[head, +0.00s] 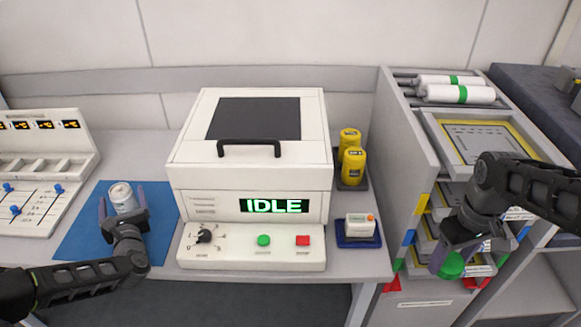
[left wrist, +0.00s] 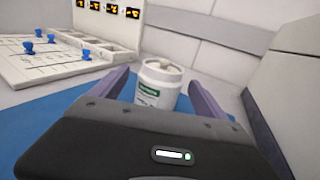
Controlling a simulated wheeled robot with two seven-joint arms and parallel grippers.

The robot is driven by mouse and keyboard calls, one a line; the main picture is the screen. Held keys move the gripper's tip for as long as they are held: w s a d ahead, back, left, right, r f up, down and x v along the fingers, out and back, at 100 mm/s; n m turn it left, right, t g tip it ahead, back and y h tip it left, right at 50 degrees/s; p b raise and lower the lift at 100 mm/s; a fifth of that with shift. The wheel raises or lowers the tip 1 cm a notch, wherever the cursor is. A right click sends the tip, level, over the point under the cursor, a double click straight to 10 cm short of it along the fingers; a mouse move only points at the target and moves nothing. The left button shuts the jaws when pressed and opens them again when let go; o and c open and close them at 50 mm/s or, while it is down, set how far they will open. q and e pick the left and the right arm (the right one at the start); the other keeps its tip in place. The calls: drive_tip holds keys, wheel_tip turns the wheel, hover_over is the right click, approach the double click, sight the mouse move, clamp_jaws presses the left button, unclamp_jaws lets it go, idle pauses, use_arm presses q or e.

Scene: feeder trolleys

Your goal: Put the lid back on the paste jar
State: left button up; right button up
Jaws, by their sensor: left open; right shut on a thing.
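The white paste jar (head: 123,196) stands upright on the blue mat (head: 75,238) at the left, its top uncovered. My left gripper (head: 122,205) is open, with its purple fingers on either side of the jar. In the left wrist view the jar (left wrist: 158,88) with a green label stands between the two fingers, with gaps visible. My right gripper (head: 455,258) is shut on the green lid (head: 451,266) at the right, in front of the shelved trolley. The lid is far from the jar.
A white machine (head: 250,150) showing IDLE stands between the jar and my right gripper. A panel with blue knobs (head: 40,185) is left of the mat. Yellow bottles (head: 352,165) and a small white box (head: 360,225) on a blue tray stand right of the machine.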

use_arm(q)
drive_tip(key=shift+w+a, duration=0.1)
drive_tip(key=shift+w, duration=0.05)
drive_tip(key=shift+c, duration=0.3)
clamp_jaws()
idle(1.0)
